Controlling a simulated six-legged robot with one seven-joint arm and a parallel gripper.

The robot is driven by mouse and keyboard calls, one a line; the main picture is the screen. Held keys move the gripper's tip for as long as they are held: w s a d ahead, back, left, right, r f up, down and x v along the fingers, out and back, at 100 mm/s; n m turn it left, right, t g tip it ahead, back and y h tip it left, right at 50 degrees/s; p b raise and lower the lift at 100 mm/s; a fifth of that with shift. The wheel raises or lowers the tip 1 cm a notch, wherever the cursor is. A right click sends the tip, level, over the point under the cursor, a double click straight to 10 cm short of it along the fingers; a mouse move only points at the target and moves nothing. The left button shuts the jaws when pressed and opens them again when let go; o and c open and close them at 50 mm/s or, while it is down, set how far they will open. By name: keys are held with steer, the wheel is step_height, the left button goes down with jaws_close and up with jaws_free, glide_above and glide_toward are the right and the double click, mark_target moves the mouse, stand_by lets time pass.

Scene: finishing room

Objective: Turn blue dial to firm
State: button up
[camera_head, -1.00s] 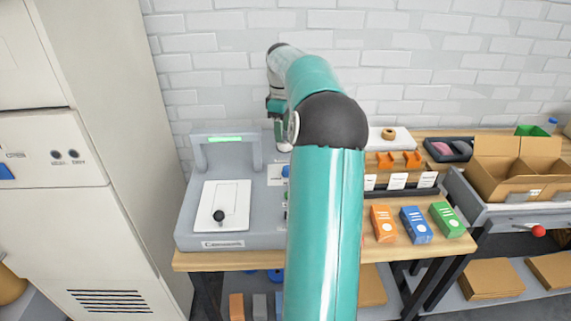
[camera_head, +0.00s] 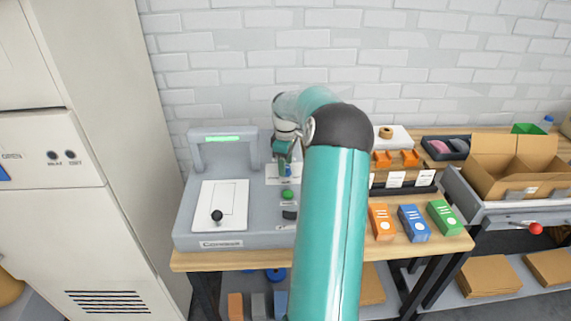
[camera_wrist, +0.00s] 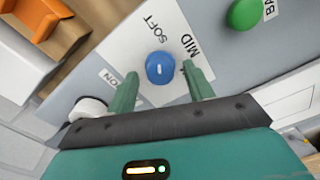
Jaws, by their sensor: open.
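The blue dial (camera_wrist: 161,67) sits on a white label plate (camera_wrist: 120,58) in the wrist view, with a short pale mark on its face. The printed words SOFT and MID show around it; I cannot read FIRM. I cannot tell for certain which word the mark points at. My gripper (camera_wrist: 161,73) is open, with one green finger on each side of the dial; whether they touch it is unclear. In the head view my gripper (camera_head: 284,165) is low over the grey machine (camera_head: 258,215) and largely hides the dial.
A green button (camera_wrist: 244,14) is close by on the panel; it also shows in the head view (camera_head: 288,194). A pale round knob (camera_wrist: 88,107) lies left of the fingers. The machine's arch (camera_head: 222,139) stands left of my gripper, and orange, blue and green boxes stand right.

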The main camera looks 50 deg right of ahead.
steer(key=shift+f, duration=0.2)
steer(key=shift+c, duration=0.4)
steer(key=c, duration=0.9)
